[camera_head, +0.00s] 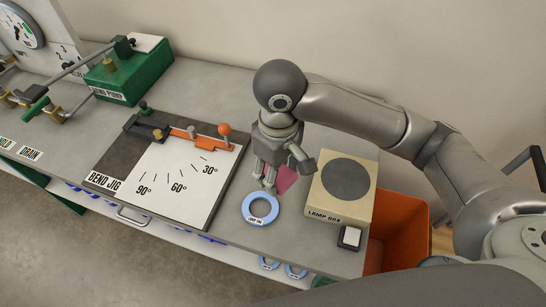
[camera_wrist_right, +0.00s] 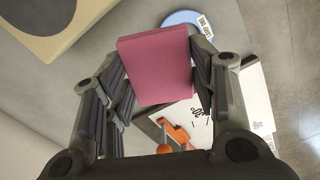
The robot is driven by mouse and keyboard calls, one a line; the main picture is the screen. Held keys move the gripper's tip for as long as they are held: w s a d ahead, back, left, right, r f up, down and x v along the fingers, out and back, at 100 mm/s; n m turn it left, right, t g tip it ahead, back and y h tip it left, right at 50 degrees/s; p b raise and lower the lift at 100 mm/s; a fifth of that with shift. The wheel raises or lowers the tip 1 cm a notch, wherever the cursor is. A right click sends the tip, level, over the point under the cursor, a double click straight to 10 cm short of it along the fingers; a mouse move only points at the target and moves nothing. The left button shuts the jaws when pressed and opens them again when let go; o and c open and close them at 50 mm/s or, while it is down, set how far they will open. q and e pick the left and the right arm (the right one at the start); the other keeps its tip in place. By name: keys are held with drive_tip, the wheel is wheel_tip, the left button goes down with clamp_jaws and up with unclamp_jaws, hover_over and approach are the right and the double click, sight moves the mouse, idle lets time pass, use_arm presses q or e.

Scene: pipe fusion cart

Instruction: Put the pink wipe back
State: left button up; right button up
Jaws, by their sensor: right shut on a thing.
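The pink wipe (camera_wrist_right: 157,68) is a flat pink block held between the fingers of my right gripper (camera_wrist_right: 160,90). In the head view the wipe (camera_head: 287,179) shows partly behind the fingers of my right gripper (camera_head: 268,184), over the bench between the bend jig and the lamp box. Whether the wipe touches the bench is hard to tell. A blue ring (camera_head: 261,208) with a white label lies on the bench just in front of the gripper. My left gripper is not in view.
The lamp box (camera_head: 325,203) stands right of the gripper, with a small dark block with a white top (camera_head: 349,237) before it. The bend jig (camera_head: 170,185) with orange lever lies left. An orange bin (camera_head: 405,235) is beside the bench. A green bend pump (camera_head: 130,75) stands at the back left.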

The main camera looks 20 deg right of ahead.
drive_tip(key=w+d+f, duration=0.1)
drive_tip(key=w+f, duration=0.1)
drive_tip(key=w, duration=0.1)
drive_tip(key=w+d+f+p, duration=0.1)
drive_tip(key=w+f, duration=0.2)
drive_tip(key=w, duration=0.1)
drive_tip(key=w+d+f, duration=0.2)
drive_tip(key=w+f, duration=0.1)
drive_tip(key=shift+w+p, duration=0.3)
drive_tip(key=shift+w+d+f, duration=0.1)
drive_tip(key=shift+w+f, duration=0.5)
drive_tip(key=shift+f, duration=0.05)
wheel_tip(320, 180, down, 2)
drive_tip(key=shift+f+p, duration=0.15)
drive_tip(key=shift+p, duration=0.55)
drive_tip(key=shift+f, duration=0.45)
drive_tip(key=shift+f, duration=0.1)
drive_tip(key=o, duration=0.9)
